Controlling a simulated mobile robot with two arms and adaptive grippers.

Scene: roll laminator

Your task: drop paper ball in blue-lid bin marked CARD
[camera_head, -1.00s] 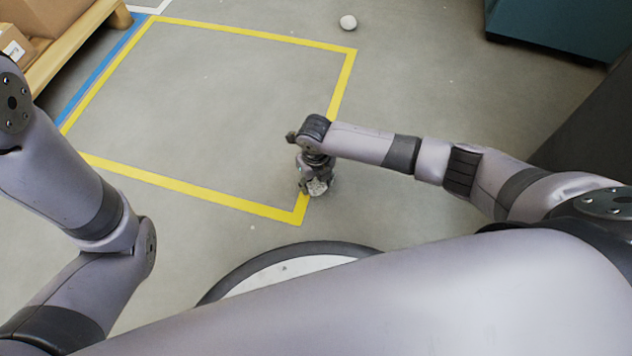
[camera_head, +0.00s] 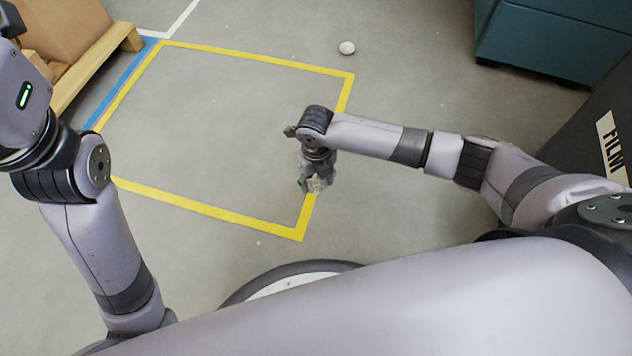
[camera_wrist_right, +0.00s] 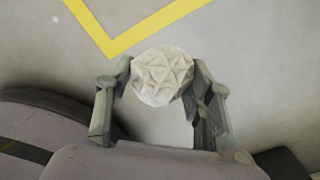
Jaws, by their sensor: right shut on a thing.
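A crumpled whitish paper ball (camera_wrist_right: 162,76) sits between the two fingers of my right gripper (camera_wrist_right: 160,92) in the right wrist view. In the head view the right gripper (camera_head: 315,180) points down, with the ball (camera_head: 319,184) at its fingertips above the floor, near the front right corner of the yellow outline. It is shut on the ball. My left arm shows at the left, but its gripper is out of frame. No blue-lid bin marked CARD shows in these views.
A second pale ball (camera_head: 347,47) lies on the floor beyond the yellow tape outline (camera_head: 215,212). A pallet with boxes (camera_head: 62,35) is at upper left. A teal cabinet (camera_head: 540,40) and a dark bin marked FILM (camera_head: 590,130) stand at right.

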